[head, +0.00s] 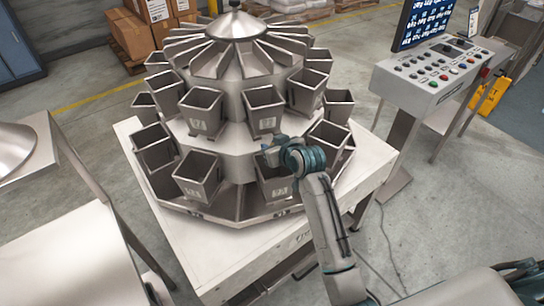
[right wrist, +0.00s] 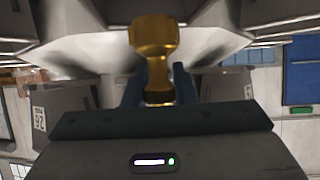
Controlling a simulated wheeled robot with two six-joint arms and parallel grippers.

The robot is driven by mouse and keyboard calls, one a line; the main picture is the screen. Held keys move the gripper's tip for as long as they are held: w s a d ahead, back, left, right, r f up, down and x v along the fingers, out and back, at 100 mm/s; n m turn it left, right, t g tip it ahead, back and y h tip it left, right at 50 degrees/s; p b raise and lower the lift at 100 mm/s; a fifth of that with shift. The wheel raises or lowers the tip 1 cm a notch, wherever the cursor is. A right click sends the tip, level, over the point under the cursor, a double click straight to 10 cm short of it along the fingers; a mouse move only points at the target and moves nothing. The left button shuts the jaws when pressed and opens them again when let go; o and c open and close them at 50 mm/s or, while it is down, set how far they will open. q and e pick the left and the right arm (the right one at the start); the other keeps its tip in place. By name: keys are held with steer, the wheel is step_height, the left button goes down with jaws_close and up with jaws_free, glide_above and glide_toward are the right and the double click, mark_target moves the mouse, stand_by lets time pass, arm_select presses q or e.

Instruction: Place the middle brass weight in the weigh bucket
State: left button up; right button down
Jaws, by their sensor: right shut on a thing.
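My right gripper (head: 274,152) reaches the multihead weigher (head: 236,70) from the front right. In the right wrist view, its two dark fingers (right wrist: 160,88) are shut on a brass weight (right wrist: 154,42) with a wide head and a narrower neck. In the head view the weight cannot be made out. The gripper is at the rim of a lower-row steel bucket (head: 276,187), over its upper part. Whether the weight is inside or above that bucket cannot be told. Another lower bucket (head: 197,178) stands to its left. My left gripper is not in view.
Upper-row buckets (head: 265,108) hang just behind and above my right gripper. The weigher stands on a white table (head: 240,262). A control console (head: 432,72) stands at the right. Steel equipment (head: 60,250) is at the left.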

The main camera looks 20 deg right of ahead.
step_height(320, 180, down, 6)
steer(key=shift+r+p, duration=0.1)
steer(key=shift+p, duration=0.4)
steer(key=shift+f, duration=0.65)
steer(key=c, duration=1.2)
jaws_free()
steer(key=b+v, duration=0.1)
steer(key=v, duration=0.5)
steer(key=b+v, duration=0.1)
steer(key=v, duration=0.5)
steer(key=shift+r, duration=0.5)
